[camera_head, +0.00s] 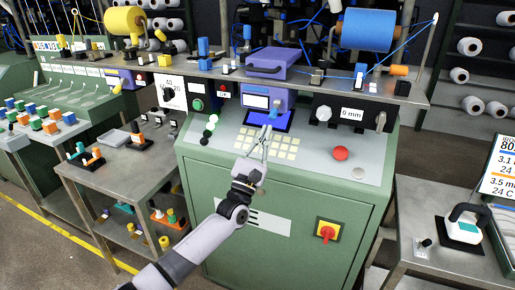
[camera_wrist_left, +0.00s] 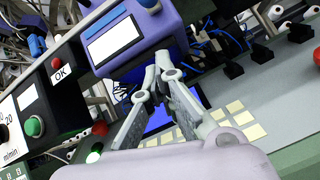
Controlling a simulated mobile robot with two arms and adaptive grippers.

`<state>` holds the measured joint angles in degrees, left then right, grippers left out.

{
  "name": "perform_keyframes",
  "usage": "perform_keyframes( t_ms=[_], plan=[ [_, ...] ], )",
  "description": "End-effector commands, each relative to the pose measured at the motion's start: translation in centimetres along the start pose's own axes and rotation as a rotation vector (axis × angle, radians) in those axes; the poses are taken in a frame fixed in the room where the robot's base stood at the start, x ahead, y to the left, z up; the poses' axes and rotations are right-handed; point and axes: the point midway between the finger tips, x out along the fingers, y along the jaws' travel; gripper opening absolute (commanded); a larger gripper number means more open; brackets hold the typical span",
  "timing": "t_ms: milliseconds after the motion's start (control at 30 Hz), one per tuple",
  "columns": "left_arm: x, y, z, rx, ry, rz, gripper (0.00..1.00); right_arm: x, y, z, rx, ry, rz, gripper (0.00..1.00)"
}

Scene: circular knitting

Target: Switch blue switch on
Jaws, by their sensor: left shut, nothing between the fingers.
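My left gripper (camera_head: 266,132) is shut and empty above the sloped grey panel of the green machine (camera_head: 270,225), over the blue screen (camera_head: 283,120). In the left wrist view the fingers (camera_wrist_left: 163,66) are close together in front of a purple box with a white display (camera_wrist_left: 115,42). In the head view the purple box (camera_head: 258,96) stands just beyond my fingertips. Several small blue parts are on the shelf, such as one blue block (camera_head: 203,47); I cannot tell which is the blue switch.
A metal shelf (camera_head: 412,92) with a blue spool (camera_head: 367,30) crosses above. A side table (camera_head: 150,165) stands left, another with a black-handled device (camera_head: 463,228) right.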

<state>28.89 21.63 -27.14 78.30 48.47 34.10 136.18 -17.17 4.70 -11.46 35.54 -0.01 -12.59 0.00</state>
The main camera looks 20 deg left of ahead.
Motion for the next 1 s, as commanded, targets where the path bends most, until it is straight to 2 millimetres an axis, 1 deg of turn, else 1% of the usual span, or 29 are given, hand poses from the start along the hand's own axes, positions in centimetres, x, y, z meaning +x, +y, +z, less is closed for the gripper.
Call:
perform_keyframes(
  t_ms=[33, 100, 233, 367, 733, 867, 1000],
  plan=[
    [0.2, 0.0, 1.4, -0.006, 0.001, -0.002, 0.00, -1.3, 0.0, -0.1, 0.000, 0.000, 0.000, 0.42],
    [0.4, 0.0, 2.2, -0.005, 0.001, -0.002, 0.00, -1.8, 0.0, -0.3, 0.000, 0.001, 0.000, 0.42],
    [0.5, -0.1, 3.1, -0.005, 0.001, -0.001, 0.00, -2.4, 0.0, -0.3, 0.000, 0.001, 0.000, 0.42],
    [0.5, -0.1, 3.5, -0.002, 0.001, -0.001, 0.00, -2.5, 0.0, -0.3, 0.000, 0.001, -0.001, 0.42],
    [0.5, -0.1, 3.5, -0.002, 0.002, -0.002, 0.00, -2.6, -0.3, -0.4, 0.002, 0.001, -0.004, 0.42],
    [0.6, 0.0, 3.7, -0.004, 0.014, -0.005, 0.00, -3.2, -0.3, -0.4, 0.002, 0.001, -0.004, 0.42],
    [0.6, 0.1, 4.0, -0.007, 0.042, -0.014, 0.00, -4.4, -0.3, -0.5, 0.002, 0.001, -0.004, 0.42]
  ],
)
